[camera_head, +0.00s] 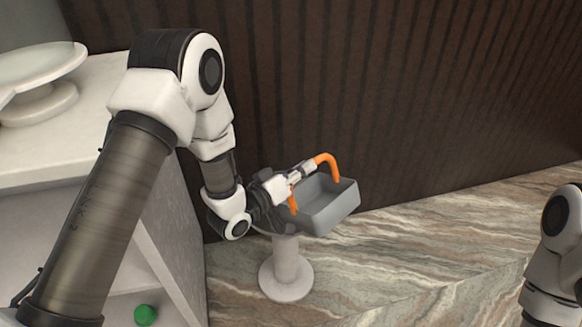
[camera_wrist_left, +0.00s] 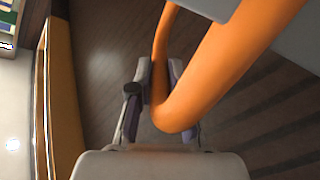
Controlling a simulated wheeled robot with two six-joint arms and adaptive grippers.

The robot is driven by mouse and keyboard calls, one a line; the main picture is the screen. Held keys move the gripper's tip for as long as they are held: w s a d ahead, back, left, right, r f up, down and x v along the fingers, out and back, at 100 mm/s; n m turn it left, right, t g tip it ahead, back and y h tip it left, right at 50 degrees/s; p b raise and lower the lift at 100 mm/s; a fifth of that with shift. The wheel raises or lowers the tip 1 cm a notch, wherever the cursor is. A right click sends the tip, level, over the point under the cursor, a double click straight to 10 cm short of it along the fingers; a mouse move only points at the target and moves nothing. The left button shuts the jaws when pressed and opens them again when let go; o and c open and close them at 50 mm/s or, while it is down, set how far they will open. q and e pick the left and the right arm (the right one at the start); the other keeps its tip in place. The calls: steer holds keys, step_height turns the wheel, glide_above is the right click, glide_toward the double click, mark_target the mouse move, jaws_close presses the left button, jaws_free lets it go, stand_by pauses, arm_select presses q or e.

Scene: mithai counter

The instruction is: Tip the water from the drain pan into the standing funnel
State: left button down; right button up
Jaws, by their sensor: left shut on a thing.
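The grey drain pan (camera_head: 325,207) is a rectangular open tray with an orange handle (camera_head: 327,162). My left gripper (camera_head: 297,176) is shut on that handle and holds the pan in the air. In the left wrist view the orange handle (camera_wrist_left: 205,75) runs between the fingers (camera_wrist_left: 158,85), and part of the grey pan (camera_wrist_left: 298,42) shows at the upper right. The pan looks slightly tilted; I cannot make out water in it. The pale standing funnel (camera_head: 287,268) has a round base and a thick stem. Its upper part is largely hidden behind the pan and my gripper.
A white shelf counter (camera_head: 60,140) stands at the left, with a white raised dish (camera_head: 38,75) on top and a green ball (camera_head: 145,314) low inside. A dark slatted wall (camera_head: 420,90) rises behind.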

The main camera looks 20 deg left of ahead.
arm_select(q)
steer(key=d+r+m+p, duration=0.1)
steer(key=s+d+r+m+p, duration=0.1)
steer(key=r+m, duration=0.1)
steer(key=d+r+m+p, duration=0.1)
steer(key=shift+s+r+m+p, duration=0.25)
steer(key=shift+r+m+p, duration=0.05)
steer(key=shift+r+p, duration=0.1)
stand_by(0.7)
